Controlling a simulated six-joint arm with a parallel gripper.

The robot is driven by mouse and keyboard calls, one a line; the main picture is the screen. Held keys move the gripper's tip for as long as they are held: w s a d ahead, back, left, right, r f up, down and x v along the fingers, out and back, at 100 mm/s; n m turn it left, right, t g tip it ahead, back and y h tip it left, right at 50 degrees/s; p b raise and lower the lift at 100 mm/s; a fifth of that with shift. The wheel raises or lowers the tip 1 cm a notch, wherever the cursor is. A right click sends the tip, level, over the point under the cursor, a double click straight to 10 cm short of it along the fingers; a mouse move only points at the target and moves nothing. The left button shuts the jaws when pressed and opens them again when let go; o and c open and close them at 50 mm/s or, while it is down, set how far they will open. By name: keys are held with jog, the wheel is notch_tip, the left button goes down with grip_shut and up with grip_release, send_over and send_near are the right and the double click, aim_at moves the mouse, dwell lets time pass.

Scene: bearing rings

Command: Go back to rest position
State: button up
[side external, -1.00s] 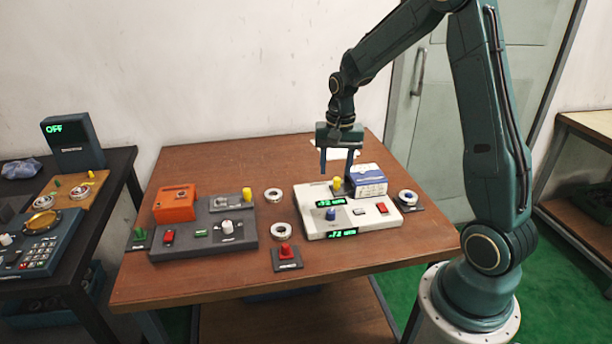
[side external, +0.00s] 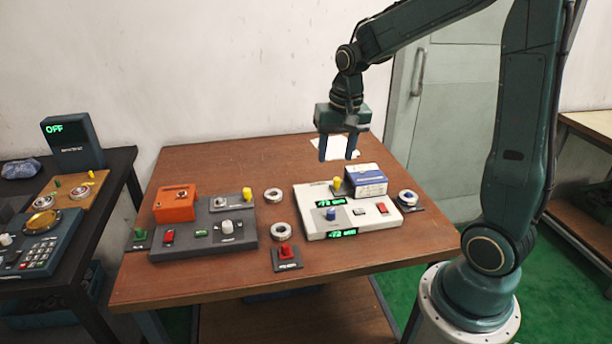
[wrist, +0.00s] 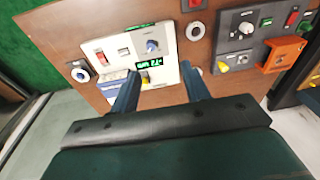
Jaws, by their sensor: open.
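My gripper (side external: 338,158) is open and empty. It hangs in the air above the back part of the brown table (side external: 225,160), with its fingers pointing down. In the side view it is above and behind the white device (side external: 318,228), which has green displays, a blue knob and a red button. In the wrist view the fingers (wrist: 160,92) are spread apart, with the white device (wrist: 125,50) beyond them. One bearing ring (side external: 273,194) lies on the table, and another ring (side external: 278,230) lies nearer the front. A third ring (side external: 408,197) sits on a blue-posted holder.
A blue-and-white box (side external: 366,181) stands at the white device's back right. A dark grey device (side external: 205,240) and an orange box (side external: 175,204) are at left. A red-posted plate (side external: 287,260) is in front. A side table (side external: 115,175) stands at far left.

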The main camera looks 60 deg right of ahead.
jog(key=s+a+r+n+t, duration=0.2)
jog(key=s+a+r+n, duration=0.2)
jog(key=s, duration=0.4)
jog(key=s+a+r+n+t, duration=0.2)
jog(key=s+a+r+n, duration=0.2)
jog(key=s+a, duration=0.3)
jog(key=shift+s+a+r+n, duration=0.25)
jog(key=shift+s+n, duration=0.05)
jog(key=shift+s, duration=0.3)
jog(key=shift+w, duration=0.1)
dwell(1.9)
